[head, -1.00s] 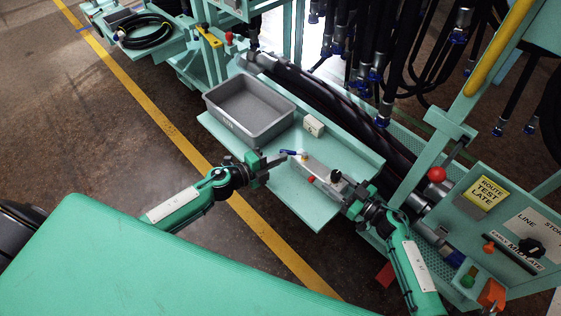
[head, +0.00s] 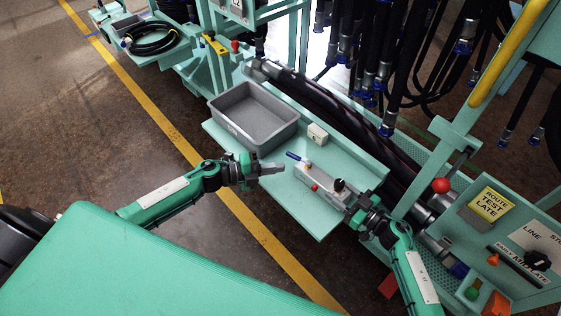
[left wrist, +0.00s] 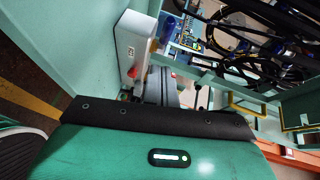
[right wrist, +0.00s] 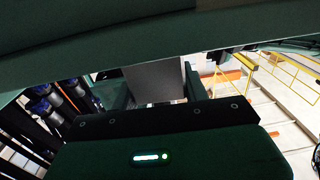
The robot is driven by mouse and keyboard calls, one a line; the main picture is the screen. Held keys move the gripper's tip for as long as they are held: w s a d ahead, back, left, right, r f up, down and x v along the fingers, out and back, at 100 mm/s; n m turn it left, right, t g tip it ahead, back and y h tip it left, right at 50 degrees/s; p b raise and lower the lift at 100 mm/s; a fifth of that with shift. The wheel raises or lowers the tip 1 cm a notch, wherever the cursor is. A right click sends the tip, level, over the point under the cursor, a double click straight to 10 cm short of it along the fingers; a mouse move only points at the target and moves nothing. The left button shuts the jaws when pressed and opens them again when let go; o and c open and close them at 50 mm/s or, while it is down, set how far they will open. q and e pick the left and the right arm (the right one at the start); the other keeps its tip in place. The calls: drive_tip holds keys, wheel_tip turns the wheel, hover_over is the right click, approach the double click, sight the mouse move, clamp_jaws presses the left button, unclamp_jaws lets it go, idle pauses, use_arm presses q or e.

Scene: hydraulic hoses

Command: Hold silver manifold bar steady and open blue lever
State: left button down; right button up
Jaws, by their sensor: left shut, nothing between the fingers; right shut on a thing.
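The silver manifold bar (head: 322,187) lies on the green bench shelf, with a red knob and a black knob on it. The blue lever (head: 292,155) sticks out from its far left end, pointing up-left. My left gripper (head: 279,168) is shut and empty, just left of the bar, with a small gap to the lever. My right gripper (head: 351,201) is shut on the bar's near right end; its fingertips are partly hidden. The bar (left wrist: 127,45) and lever (left wrist: 168,28) also show in the left wrist view. In the right wrist view a grey bar face (right wrist: 153,82) fills the jaws.
A grey bin (head: 252,118) stands on the shelf to the left. A small white box (head: 317,133) sits behind the lever. Thick black hoses run behind the shelf. The shelf's front left is clear.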

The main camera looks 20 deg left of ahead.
use_arm(q)
drive_tip(key=v, duration=1)
drive_tip(key=n+t+y, duration=0.6)
drive_tip(key=n+y, duration=0.4)
drive_tip(key=n, duration=1.5)
approach(292, 157)
drive_tip(key=x, duration=0.7)
